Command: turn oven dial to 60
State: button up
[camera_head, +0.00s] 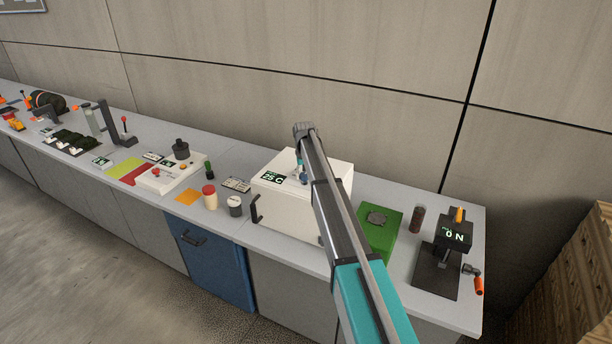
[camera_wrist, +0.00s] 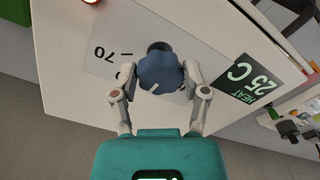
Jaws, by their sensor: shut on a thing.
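The oven (camera_head: 285,212) is a white box on the bench, with a dark handle on its left side. Its top carries a green display (camera_head: 272,177), which reads "HEAT 25 C" in the wrist view (camera_wrist: 248,84). A white mark shows on the dial's near edge. My gripper (camera_wrist: 162,78) is shut on the dial, one finger on each side. In the head view my arm hides part of the oven top.
A green board (camera_head: 385,222) and a black press-like device reading 0 N (camera_head: 450,240) stand right of the oven. Jars (camera_head: 210,197), a grey timer-like pot (camera_head: 235,206) and a white hotplate-like unit (camera_head: 165,175) stand left. The wall is close behind.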

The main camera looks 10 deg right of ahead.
jog(key=shift+a+m, duration=0.1)
jog(key=shift+m, duration=1.2)
jog(key=o, duration=1.1)
jog(key=shift+o, duration=0.2)
jog(key=s+f+n+b, duration=0.1)
jog(key=s+f+b, duration=0.2)
jog(key=s, duration=1.9)
jog(key=s+f+n+b, duration=0.2)
jog(key=s+f+b, duration=0.1)
jog(key=s, duration=2)
jog(key=shift+d+f, duration=0.2)
jog(key=shift+d, duration=0.1)
